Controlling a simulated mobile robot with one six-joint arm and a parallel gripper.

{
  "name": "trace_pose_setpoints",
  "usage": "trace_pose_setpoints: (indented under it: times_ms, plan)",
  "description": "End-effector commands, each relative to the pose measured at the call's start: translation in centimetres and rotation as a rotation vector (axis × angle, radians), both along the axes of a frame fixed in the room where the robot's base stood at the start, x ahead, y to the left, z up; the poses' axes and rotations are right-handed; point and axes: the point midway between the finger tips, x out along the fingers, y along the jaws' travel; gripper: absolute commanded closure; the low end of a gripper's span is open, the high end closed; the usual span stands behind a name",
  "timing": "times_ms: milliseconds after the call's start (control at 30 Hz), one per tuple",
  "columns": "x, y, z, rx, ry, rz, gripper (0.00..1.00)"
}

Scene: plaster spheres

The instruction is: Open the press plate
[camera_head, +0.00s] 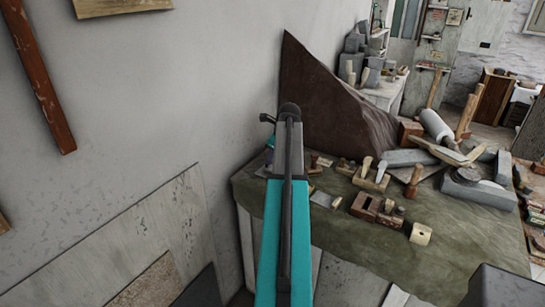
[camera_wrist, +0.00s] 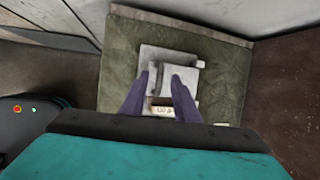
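In the wrist view, a pale grey press-like object (camera_wrist: 168,56) sits on the green-covered table. It has a flat base and a lighter square plate (camera_wrist: 181,78) on top. I take this to be the press plate; it appears lowered, though its hinge is not clear. My gripper (camera_wrist: 160,76) is above it, with two dark purple fingers apart and pointing at it. I cannot tell whether they touch it. A small pale block with printed marks (camera_wrist: 163,110) shows between the fingers. In the head view, my arm hides the gripper and the press.
The green cloth-covered table (camera_head: 350,228) holds several wooden planes and blocks (camera_head: 378,210). A dark brown slanted panel (camera_head: 330,105) stands behind it, near the wall. Grey cylinders and a mallet crowd the right side (camera_head: 437,125). Boards lean at lower left (camera_head: 150,235).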

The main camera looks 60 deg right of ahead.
Motion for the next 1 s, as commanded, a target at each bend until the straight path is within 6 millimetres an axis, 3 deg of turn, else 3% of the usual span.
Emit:
trace_pose_setpoints:
  times_ms: [200,533,567,733,1000]
  plan:
    - [0.51,-0.23,-1.11,0.000,0.000,0.000,0.72]
    - [0.56,-0.24,-1.33,0.000,0.000,0.000,0.72]
    - [0.56,-0.24,-1.32,0.000,0.000,0.000,0.74]
    - [0.55,-0.24,-1.31,0.000,0.000,0.000,1.00]
    - [0.57,-0.21,-1.29,0.001,0.000,0.000,1.00]
